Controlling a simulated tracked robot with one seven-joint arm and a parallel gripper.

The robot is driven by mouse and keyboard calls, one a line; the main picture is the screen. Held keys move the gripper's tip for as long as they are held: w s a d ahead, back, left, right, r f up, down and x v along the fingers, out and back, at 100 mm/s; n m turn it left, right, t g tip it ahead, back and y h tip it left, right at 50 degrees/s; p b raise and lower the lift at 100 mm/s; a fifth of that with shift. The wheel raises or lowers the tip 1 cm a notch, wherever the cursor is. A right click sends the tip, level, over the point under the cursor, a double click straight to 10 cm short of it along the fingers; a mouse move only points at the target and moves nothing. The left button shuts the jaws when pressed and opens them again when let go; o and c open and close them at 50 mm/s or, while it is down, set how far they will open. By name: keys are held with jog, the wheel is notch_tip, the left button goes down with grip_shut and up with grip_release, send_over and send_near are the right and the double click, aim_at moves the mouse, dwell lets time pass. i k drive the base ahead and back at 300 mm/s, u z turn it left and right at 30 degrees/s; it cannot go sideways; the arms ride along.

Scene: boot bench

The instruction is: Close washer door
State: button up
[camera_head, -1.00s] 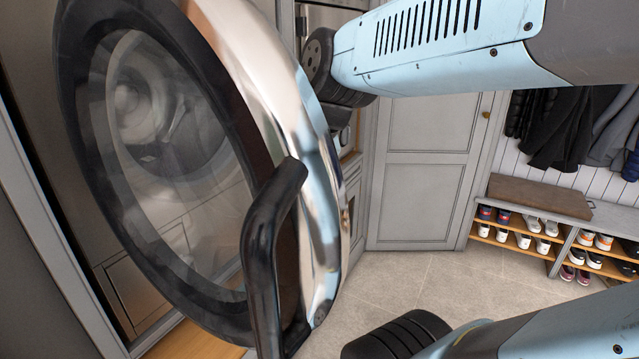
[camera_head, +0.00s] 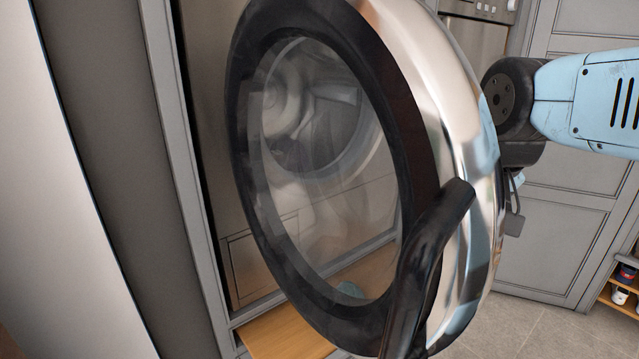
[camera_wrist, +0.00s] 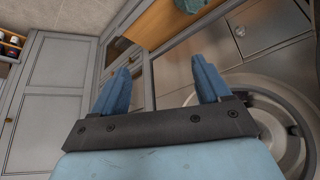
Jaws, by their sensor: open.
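The washer door (camera_head: 460,130) stands open in the head view, a round chrome ring with a black inner rim and clear glass. Its black handle (camera_head: 425,270) is on the near right side. The washer's drum opening shows through the glass, in the steel front (camera_head: 215,140). My arm is behind and right of the door; the door hides most of my gripper there. In the wrist view my gripper (camera_wrist: 160,85) is open, with two blue fingers apart and nothing between them. The round washer opening (camera_wrist: 275,125) lies to its right; I see no contact.
Grey cabinets (camera_head: 570,180) stand behind my arm. A wooden ledge (camera_head: 290,335) runs below the washer, with a teal item (camera_wrist: 190,5) on it. A shoe rack (camera_head: 622,293) is at the far right. Tiled floor is open at lower right.

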aim_at(430, 266)
jog(key=z, duration=0.05)
jog(key=k, duration=1.75)
jog(key=u, duration=0.25)
jog(key=i, duration=0.5)
jog(key=z, duration=0.2)
